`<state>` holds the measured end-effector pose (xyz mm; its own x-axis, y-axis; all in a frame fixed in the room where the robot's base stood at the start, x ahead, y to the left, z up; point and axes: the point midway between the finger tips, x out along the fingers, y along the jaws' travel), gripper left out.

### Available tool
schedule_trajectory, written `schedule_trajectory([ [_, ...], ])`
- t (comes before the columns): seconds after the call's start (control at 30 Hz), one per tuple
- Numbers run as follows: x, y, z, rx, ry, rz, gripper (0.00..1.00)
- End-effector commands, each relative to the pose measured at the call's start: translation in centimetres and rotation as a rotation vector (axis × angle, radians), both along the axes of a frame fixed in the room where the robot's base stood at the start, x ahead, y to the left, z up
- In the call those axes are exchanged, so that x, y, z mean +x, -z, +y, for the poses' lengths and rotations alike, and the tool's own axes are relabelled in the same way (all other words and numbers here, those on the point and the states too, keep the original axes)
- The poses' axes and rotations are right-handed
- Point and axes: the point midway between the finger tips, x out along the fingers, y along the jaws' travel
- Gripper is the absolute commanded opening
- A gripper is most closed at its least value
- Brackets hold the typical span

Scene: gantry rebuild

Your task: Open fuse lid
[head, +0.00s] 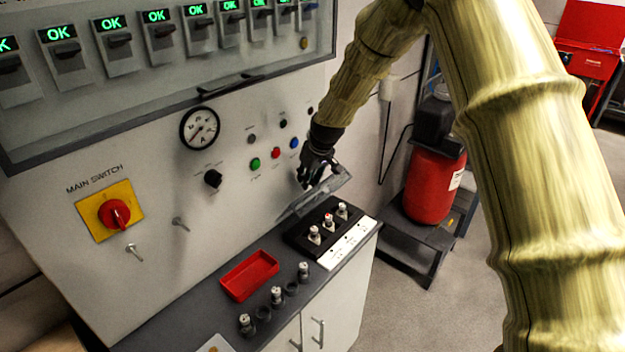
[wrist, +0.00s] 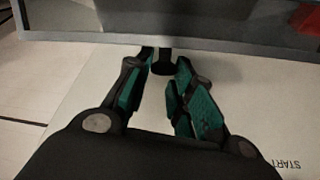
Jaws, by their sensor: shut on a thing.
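The fuse lid (head: 328,192) is a grey, see-through plate. In the head view it stands tilted up, clear of the front of the black fuse block (head: 297,238), which holds three upright fuses (head: 329,221). My gripper (head: 318,178) is at the lid's upper part, shut on it. The fingers partly hide the hold. In the wrist view, the teal-padded fingers of my gripper (wrist: 165,85) stand close together, with a small dark round part (wrist: 163,68) by their tips. I cannot tell for certain whether this is the lid's handle.
A red tray (head: 249,275) and several loose fuses (head: 277,295) are on the dark ledge left of the block. Panel buttons (head: 275,153) are just left of my gripper. A red cylinder (head: 432,185) stands to the right.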

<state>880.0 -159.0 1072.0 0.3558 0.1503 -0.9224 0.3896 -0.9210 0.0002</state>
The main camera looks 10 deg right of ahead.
Motion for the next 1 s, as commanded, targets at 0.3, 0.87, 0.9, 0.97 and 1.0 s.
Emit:
schedule_trajectory([
  [0.3,-0.3,0.5,0.5,0.003,-0.004,0.008,0.00],
  [0.87,-0.2,0.1,0.1,0.001,0.001,0.004,0.44],
  [0.9,-0.2,0.0,0.1,0.001,0.001,0.004,0.44],
  [0.97,-0.3,-0.4,0.0,0.001,0.000,0.004,0.44],
  [1.0,-0.4,-0.7,0.0,0.001,0.000,0.003,0.44],
])
